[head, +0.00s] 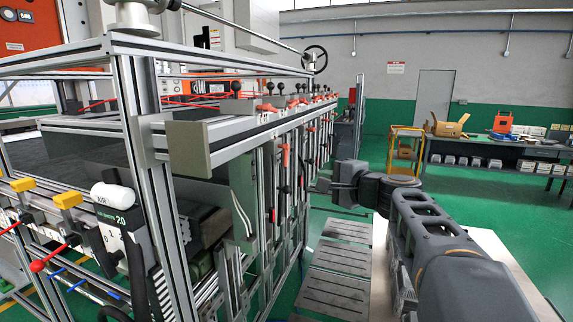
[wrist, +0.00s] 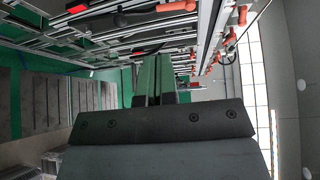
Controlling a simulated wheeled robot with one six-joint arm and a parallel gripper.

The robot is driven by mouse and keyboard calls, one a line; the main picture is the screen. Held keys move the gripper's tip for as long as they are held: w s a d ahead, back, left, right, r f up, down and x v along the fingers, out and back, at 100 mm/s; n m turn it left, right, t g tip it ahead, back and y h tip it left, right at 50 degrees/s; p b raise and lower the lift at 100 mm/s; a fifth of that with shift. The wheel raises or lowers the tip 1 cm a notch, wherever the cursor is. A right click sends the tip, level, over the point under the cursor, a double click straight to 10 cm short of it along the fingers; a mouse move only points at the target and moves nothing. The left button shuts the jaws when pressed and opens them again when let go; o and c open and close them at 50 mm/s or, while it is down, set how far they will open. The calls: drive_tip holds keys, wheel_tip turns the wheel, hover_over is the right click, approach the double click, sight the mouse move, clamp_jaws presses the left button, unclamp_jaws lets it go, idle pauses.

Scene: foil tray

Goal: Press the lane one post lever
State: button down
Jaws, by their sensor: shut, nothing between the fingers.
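Several orange-red levers are mounted on the upright posts of the aluminium frame in the head view, one hanging on a near post (head: 285,157). I cannot tell which one is the lane one post lever. My gripper (head: 316,187) is to the right of the posts in the head view, with a visible gap to the nearest ones. In the wrist view its two fingers (wrist: 153,80) are together and empty. Orange-red handles (wrist: 231,42) also show in the wrist view, to the right of the fingertips and apart from them.
The aluminium frame (head: 133,130) fills the left side, with a rail of small orange handles (head: 268,108) along its top. Yellow-topped handles (head: 68,200) and a red-knobbed lever (head: 37,265) sit at the near left. Grey slotted floor plates (head: 340,262) lie beside the frame. A workbench (head: 500,150) stands far right.

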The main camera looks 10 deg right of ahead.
drive_tip(key=shift+w+d+r, duration=0.15)
drive_tip(key=shift+w+r, duration=0.05)
drive_tip(key=shift+r, duration=0.2)
drive_tip(key=p, duration=0.5)
approach(286, 157)
drive_tip(key=f+x, duration=0.1)
drive_tip(key=x, duration=0.6)
drive_tip(key=shift+w, duration=0.35)
drive_tip(key=shift+f, duration=0.15)
